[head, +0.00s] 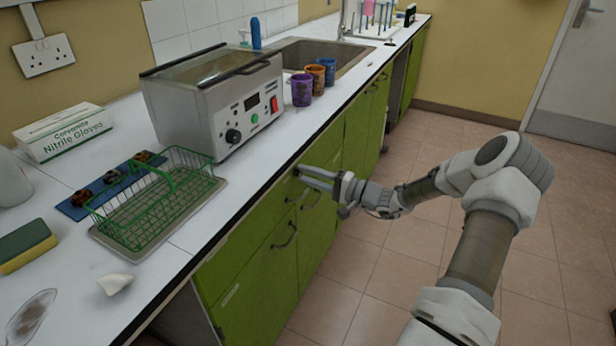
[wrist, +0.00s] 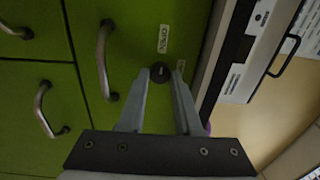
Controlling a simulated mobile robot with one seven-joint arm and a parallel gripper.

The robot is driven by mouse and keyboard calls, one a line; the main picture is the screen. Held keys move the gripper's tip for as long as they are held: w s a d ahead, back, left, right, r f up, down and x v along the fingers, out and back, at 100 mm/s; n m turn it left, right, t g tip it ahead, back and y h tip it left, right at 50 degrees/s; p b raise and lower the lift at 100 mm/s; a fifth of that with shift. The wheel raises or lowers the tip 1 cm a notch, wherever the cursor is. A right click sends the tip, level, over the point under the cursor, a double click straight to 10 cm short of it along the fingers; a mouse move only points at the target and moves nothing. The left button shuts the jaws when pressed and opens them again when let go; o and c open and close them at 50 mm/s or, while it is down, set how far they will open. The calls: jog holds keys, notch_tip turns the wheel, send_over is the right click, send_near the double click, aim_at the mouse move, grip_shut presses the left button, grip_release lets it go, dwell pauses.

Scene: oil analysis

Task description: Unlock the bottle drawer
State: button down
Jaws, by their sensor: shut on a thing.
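The green drawer front (wrist: 135,30) carries a small dark round lock knob (wrist: 158,72) near its upper edge. A white label reading OPEN (wrist: 165,38) is beside the knob, and a second small label is partly hidden by a finger. My gripper (wrist: 161,75) has its two fingertips on either side of the knob and is shut on it. In the head view my gripper (head: 301,173) reaches the green cabinet front just below the worktop edge. The knob is hidden there. A curved metal handle (wrist: 104,60) is on the same front.
The white worktop (head: 205,235) overhangs the green cabinets. On it are a grey bath machine (head: 215,100), a green wire basket (head: 150,200), a glove box (head: 62,132) and several cups near the sink (head: 335,55). Other handles (wrist: 42,110) protrude nearby. The tiled floor (head: 440,240) is clear.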

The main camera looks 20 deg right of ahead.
dwell(0.3)
jog(key=c, duration=0.6)
grip_release()
jog(key=shift+s+d, duration=0.1)
jog(key=p+v, duration=0.3)
jog(key=v, duration=1.4)
jog(key=shift+s+f, duration=0.1)
